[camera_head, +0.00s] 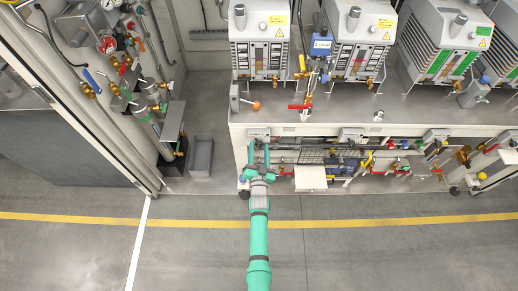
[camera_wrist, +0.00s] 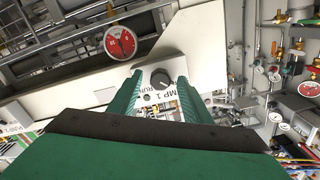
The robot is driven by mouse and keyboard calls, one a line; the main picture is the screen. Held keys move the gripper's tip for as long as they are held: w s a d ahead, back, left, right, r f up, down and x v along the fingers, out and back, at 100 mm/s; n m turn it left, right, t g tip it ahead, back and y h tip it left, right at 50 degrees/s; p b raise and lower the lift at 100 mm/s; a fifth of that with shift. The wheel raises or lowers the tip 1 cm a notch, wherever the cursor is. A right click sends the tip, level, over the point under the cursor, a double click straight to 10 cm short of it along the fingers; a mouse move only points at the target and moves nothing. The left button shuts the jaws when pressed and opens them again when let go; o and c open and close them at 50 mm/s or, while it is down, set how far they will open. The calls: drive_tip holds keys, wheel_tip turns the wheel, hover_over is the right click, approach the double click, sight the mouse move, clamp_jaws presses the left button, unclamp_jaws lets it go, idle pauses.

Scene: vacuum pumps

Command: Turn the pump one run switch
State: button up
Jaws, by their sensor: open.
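The pump one run switch (camera_wrist: 161,79) is a round dark knob on a light panel (camera_wrist: 178,65), with "RUN" and a partly covered "MP 1" label beside it in the wrist view. My gripper (camera_wrist: 160,84) is open, with one green finger to each side of the knob. I cannot tell whether the fingers touch it or how deep they reach. In the head view, my gripper (camera_head: 259,148) is at the bench front, just below the small panel (camera_head: 258,132) at the bench's left end. The knob itself is too small to make out there.
Red-handled valves and pipes (camera_head: 340,160) crowd the space under the bench (camera_head: 410,110). A white box (camera_head: 310,178) sticks out to the right of my gripper. A round red gauge (camera_wrist: 120,41) is up left in the wrist view. The floor (camera_head: 380,255) in front is clear.

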drive_tip(key=shift+s, duration=0.75)
drive_tip(key=shift+d, duration=0.1)
drive_tip(key=s, duration=0.6)
drive_tip(key=shift+s, duration=0.15)
idle(0.7)
